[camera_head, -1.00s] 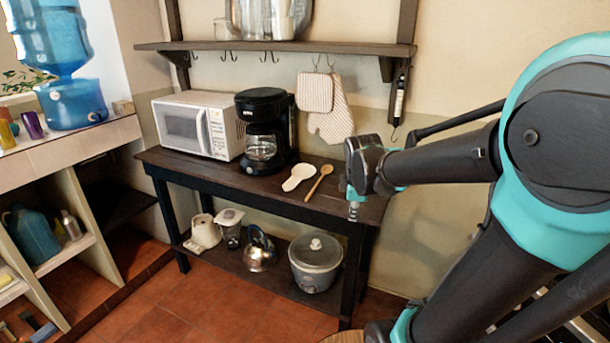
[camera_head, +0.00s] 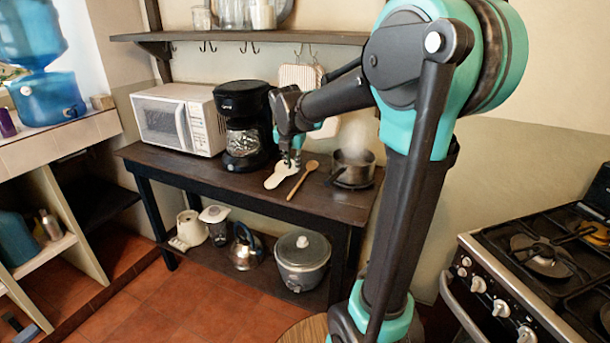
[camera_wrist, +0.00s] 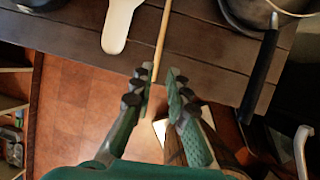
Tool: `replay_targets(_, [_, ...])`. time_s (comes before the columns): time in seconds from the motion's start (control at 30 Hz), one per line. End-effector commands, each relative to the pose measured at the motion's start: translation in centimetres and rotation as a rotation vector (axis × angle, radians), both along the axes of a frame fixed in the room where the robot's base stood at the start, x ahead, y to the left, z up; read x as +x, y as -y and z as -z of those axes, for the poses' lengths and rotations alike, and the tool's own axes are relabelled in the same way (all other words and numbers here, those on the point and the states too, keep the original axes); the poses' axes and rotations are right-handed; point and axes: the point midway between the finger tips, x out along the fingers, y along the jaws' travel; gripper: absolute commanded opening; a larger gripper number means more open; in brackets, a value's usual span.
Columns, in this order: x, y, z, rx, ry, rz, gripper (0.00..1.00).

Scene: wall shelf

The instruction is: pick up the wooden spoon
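The wooden spoon (camera_head: 303,180) lies on the dark wooden table, its bowl toward the wall and its handle toward the front edge. In the wrist view its handle (camera_wrist: 161,45) runs down to between my fingertips, with its bowl out of the picture. My gripper (camera_head: 291,157) points down above the table, close to the spoon. In the wrist view my gripper (camera_wrist: 160,76) is open, with a gap between the two fingers and nothing visibly clamped. How high the fingertips are above the handle I cannot tell.
A cream spoon-shaped piece (camera_head: 275,178) lies left of the spoon. A steaming pot (camera_head: 353,167) stands to the right, its dark handle (camera_wrist: 262,70) toward the front. A coffee maker (camera_head: 242,125) and microwave (camera_head: 178,118) stand left. A shelf (camera_head: 240,37) hangs above.

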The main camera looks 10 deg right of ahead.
Motion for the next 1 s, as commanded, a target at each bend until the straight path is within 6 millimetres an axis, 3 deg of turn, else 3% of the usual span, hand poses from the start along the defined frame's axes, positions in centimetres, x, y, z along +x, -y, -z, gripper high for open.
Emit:
replay_targets(0.3, [2.3,0.7,5.4,0.001,0.0,0.003,0.15])
replay_targets(0.57, [2.9,0.8,6.9,0.001,0.0,0.002,0.15])
replay_targets(1.0, [4.8,1.3,11.2,0.002,0.001,0.001,0.15])
